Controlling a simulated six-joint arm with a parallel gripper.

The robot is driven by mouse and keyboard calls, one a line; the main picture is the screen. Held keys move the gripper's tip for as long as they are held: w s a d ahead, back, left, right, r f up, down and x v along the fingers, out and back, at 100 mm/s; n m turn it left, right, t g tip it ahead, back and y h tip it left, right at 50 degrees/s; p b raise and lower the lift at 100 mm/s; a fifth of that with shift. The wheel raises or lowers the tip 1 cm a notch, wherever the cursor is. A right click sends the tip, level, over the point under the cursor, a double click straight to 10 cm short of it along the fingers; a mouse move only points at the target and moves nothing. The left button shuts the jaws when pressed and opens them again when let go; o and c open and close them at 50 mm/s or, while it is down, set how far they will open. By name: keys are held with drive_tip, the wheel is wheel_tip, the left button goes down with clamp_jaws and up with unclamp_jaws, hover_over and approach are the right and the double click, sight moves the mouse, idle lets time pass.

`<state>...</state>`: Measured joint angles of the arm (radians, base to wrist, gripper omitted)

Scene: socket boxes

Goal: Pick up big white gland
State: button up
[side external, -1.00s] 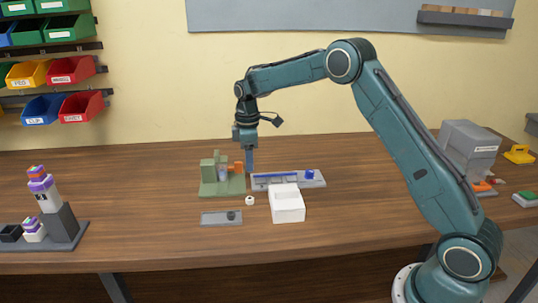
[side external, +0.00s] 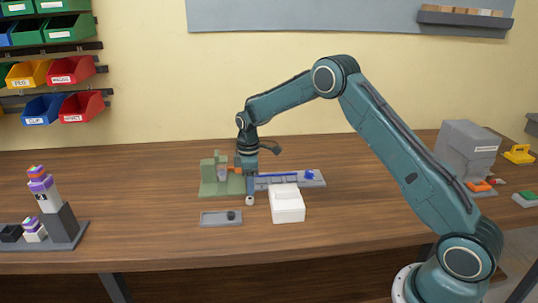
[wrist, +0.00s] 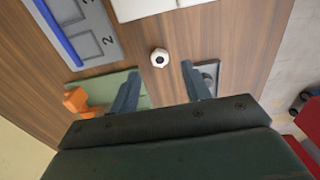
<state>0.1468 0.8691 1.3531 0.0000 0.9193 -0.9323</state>
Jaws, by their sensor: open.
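The big white gland (side external: 250,201) is a small round white piece with a dark hole in its top. It stands on the wooden table between the green fixture and the white box. In the wrist view the white gland (wrist: 159,57) lies beyond the fingertips, roughly midway between the two fingers.
A green fixture (side external: 212,186) with an orange part stands left of the gripper. A white box (side external: 288,206) stands close on the right. A grey plate (side external: 213,218) with a dark knob lies in front. A grey rail plate (side external: 315,180) with a blue bar lies behind.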

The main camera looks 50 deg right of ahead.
sight(250, 198)
drive_tip(key=shift+f, duration=0.1)
drive_tip(key=shift+w+a+f, duration=0.1)
drive_tip(key=shift+f, duration=2.4)
drive_tip(key=shift+c, duration=0.2)
clamp_jaws()
